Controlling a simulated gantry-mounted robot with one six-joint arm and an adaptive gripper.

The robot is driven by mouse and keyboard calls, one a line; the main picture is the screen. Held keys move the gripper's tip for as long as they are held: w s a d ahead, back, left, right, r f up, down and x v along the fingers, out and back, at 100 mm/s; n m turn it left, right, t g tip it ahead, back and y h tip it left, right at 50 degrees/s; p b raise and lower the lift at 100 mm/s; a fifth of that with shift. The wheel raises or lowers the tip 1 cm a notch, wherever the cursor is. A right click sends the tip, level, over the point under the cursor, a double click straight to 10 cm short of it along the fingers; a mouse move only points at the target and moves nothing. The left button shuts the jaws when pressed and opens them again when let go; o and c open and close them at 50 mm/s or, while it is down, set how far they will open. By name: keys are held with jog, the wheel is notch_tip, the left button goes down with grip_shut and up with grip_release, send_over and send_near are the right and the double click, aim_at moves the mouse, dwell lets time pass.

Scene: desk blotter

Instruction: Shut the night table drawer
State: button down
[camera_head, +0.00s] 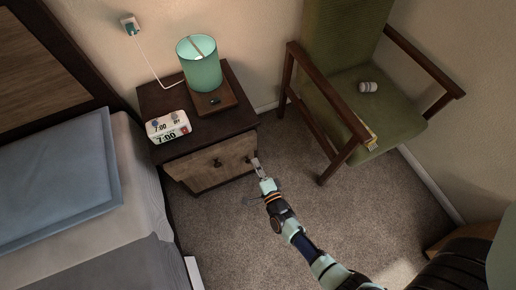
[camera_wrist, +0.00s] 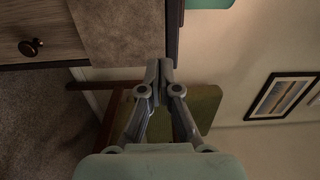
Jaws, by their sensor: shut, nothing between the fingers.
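The dark-topped night table (camera_head: 231,122) stands beside the bed in the head view. Its light wood drawer front (camera_head: 200,172) has a dark knob (camera_head: 217,162) and faces the open floor. I cannot tell how far the drawer stands out. My gripper (camera_head: 254,162) is shut and empty at the right end of the drawer front; I cannot tell whether it touches. In the wrist view, which is turned sideways, the closed fingertips (camera_wrist: 158,68) are by the dark table edge, near a brown wood panel (camera_wrist: 118,30). A panel with a round knob (camera_wrist: 30,47) is at upper left.
A teal lamp (camera_head: 200,66) and a white clock (camera_head: 168,127) stand on the table. The lamp's cord runs to a wall plug (camera_head: 130,25). The bed (camera_head: 130,180) is at left. A green armchair (camera_head: 385,110) with a small can (camera_head: 368,87) is at right. Carpet (camera_head: 225,225) in front is clear.

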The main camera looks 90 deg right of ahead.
aim_at(244, 141)
jog(key=b+x, duration=0.2)
jog(key=x, duration=0.6)
jog(key=shift+w+d+f, duration=0.15)
jog(key=shift+w+d, duration=0.1)
jog(key=shift+w, duration=0.1)
